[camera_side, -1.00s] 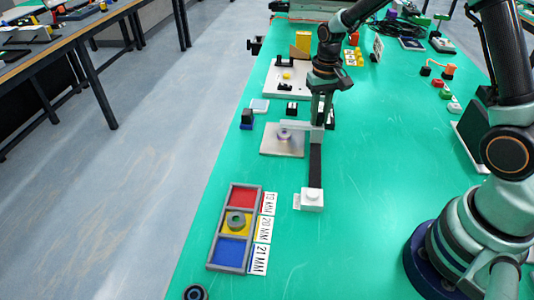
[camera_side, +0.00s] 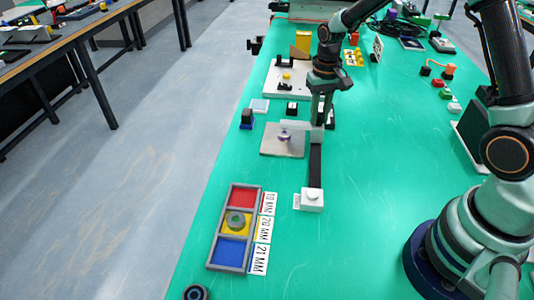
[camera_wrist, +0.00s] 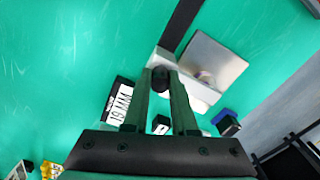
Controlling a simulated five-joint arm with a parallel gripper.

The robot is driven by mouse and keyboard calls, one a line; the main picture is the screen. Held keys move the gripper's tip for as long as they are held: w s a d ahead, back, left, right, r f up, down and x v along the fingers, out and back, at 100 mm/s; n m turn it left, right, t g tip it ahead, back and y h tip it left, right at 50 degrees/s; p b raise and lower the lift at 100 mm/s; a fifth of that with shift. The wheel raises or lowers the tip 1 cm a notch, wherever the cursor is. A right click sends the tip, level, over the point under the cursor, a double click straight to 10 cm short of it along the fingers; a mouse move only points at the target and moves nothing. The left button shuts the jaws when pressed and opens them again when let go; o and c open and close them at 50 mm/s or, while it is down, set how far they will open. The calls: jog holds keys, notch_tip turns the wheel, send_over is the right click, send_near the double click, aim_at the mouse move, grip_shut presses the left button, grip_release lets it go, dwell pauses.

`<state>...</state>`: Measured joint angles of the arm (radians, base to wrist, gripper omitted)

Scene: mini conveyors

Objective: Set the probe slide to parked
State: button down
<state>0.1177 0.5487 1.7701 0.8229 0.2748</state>
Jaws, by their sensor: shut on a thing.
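The probe slide has a dark rail (camera_side: 315,170) that ends at a white block (camera_side: 312,200) on the near side. Its white carriage with a flat arm (camera_side: 297,125) sits at the far part of the rail, and the arm reaches left over a beige plate (camera_side: 272,146). A small round part (camera_side: 285,136) shows on the plate under the arm. My gripper (camera_side: 317,122) is over the carriage. In the wrist view my gripper (camera_wrist: 162,82) is shut on the dark knob (camera_wrist: 161,76) of the white carriage (camera_wrist: 196,96). The rail (camera_wrist: 182,22) runs away beyond it.
A tray (camera_side: 211,252) with red, yellow and blue compartments stands front left, with a ring part (camera_side: 236,221) in the yellow one. A black and blue block (camera_side: 247,119) stands left of the slide. A small label (camera_side: 297,201) beside the white block is unreadable. Green table is clear right of the rail.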

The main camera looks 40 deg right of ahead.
jog(key=s+a, duration=0.9)
jog(key=shift+s+a, duration=0.25)
jog(key=shift+a, duration=0.1)
jog(key=c, duration=0.7)
grip_release()
jog(key=shift+d+r, duration=0.1)
notch_tip(320, 180, up, 12)
